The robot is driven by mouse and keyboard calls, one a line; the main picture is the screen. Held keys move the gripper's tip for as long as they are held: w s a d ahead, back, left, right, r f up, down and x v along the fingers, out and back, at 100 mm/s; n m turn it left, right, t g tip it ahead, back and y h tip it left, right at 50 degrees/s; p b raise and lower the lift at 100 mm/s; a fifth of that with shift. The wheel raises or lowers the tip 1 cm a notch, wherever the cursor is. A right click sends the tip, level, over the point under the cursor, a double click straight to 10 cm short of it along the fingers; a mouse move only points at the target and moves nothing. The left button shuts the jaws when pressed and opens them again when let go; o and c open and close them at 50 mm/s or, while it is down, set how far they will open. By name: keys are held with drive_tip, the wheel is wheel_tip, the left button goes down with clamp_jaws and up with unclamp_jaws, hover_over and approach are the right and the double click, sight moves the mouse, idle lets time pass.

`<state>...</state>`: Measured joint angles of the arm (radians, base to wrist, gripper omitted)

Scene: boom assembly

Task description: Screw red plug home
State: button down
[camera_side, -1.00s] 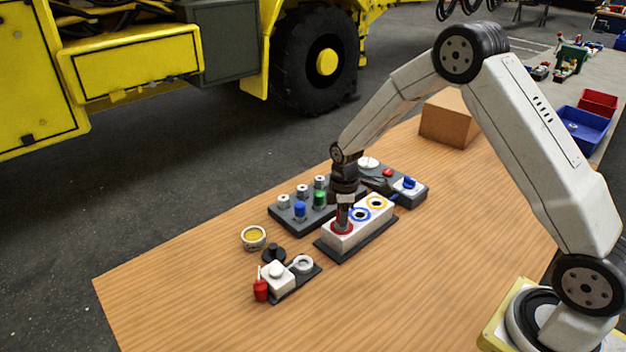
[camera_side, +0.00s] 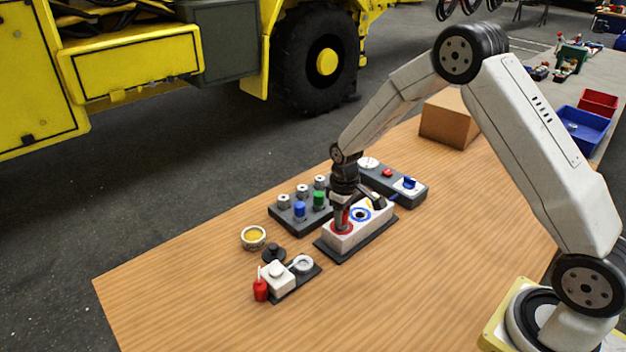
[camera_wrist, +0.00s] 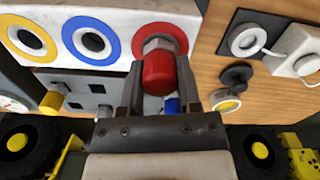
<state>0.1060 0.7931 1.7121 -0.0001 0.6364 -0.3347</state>
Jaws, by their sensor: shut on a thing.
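The red plug (camera_wrist: 158,72) stands in the red-ringed port (camera_wrist: 178,38) of the white block (camera_side: 376,226), its metal collar showing at the ring. My gripper (camera_wrist: 158,75) is shut on the plug, one finger on each side of it. In the side view my gripper (camera_side: 343,218) points down at the red ring (camera_side: 341,229), and its fingers largely hide the plug. The blue-ringed port (camera_wrist: 92,42) and the yellow-ringed port (camera_wrist: 26,38) are empty in the wrist view. How deep the plug sits cannot be told.
A dark rack (camera_side: 285,217) with blue and green plugs stands behind the block. A control box (camera_side: 417,194) with red and blue knobs is at its right. The front table is clear.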

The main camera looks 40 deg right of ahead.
idle(0.4)
drive_tip(key=m, duration=1.2)
drive_tip(key=shift+f, duration=0.1)
idle(0.4)
drive_tip(key=shift+c, duration=1.8)
unclamp_jaws()
drive_tip(key=shift+n, duration=0.3)
